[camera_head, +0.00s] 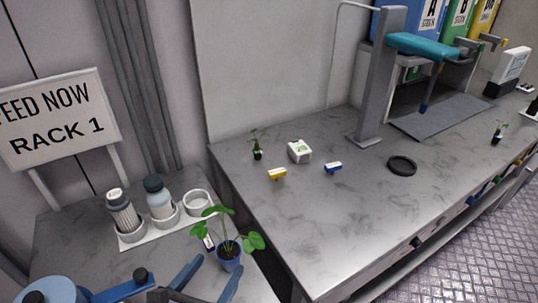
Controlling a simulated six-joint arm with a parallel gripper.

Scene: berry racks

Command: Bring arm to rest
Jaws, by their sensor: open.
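My gripper (219,264) shows at the bottom of the view, with its two blue fingers apart. It is open and empty. A leafy green plant in a blue pot (229,254) stands upright just beyond the fingertips, at the front of the left counter. Whether a finger touches the pot cannot be told. Part of my blue arm (90,291) shows at the bottom left.
Beside the plant, a white rack (152,235) holds two bottles (122,210) (159,196) and an empty ring (198,203). A "FEED NOW RACK 1" sign (57,119) stands behind. The right counter (330,225) carries small items and a grey post (377,85).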

